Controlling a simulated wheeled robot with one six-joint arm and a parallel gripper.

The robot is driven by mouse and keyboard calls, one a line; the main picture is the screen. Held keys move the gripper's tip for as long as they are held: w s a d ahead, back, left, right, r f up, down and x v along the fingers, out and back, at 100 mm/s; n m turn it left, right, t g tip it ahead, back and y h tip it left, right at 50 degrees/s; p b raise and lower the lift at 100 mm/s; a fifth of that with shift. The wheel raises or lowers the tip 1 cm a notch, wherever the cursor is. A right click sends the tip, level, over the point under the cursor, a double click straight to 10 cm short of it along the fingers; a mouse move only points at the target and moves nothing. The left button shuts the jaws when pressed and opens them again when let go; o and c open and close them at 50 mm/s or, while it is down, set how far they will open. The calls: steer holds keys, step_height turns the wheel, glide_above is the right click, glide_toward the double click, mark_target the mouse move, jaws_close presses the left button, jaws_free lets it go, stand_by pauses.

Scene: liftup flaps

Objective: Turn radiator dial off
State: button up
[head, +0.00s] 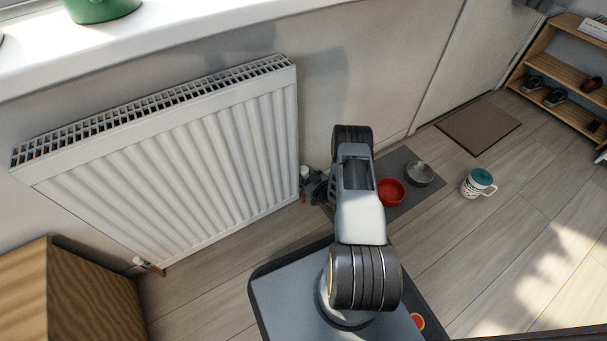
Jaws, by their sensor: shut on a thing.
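The white radiator (185,150) is mounted on the wall at the left in the head view. Its dial (304,171) is a small pale knob low beside the radiator's right end, partly hidden. My gripper (314,184) is low at the dial, left of my arm's bend. The gripper looks small and dark, and its fingers are shut on the dial. The fingertips and the dial's marking are too small to make out.
A grey mat with a red bowl (391,191) and a metal bowl (420,173) lies right of my arm. A mug (478,183) stands on the floor beyond. A wooden cabinet (75,295) is at lower left, and a shoe rack (565,70) is at far right.

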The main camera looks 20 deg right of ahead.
steer(key=n+g+y, duration=0.1)
steer(key=n+y, duration=0.1)
steer(key=n+g+y, duration=0.1)
steer(key=y, duration=0.2)
steer(key=shift+d+n+g, duration=0.1)
steer(key=shift+n+g, duration=0.3)
steer(key=n+g+y, duration=0.3)
steer(key=g+y, duration=0.1)
steer(key=shift+n, duration=0.3)
steer(key=n+g+y, duration=0.1)
steer(key=g, duration=0.1)
steer(key=n+g+y, duration=0.1)
steer(key=n+g, duration=0.1)
steer(key=g, duration=0.1)
steer(key=shift+n+y, duration=0.3)
steer(key=shift+s+n+g+y, duration=0.1)
steer(key=shift+n+g+y, duration=0.3)
steer(key=shift+n+g, duration=1.45)
steer(key=shift+g, duration=0.85)
steer(key=o, duration=0.6)
steer(key=shift+o, duration=0.2)
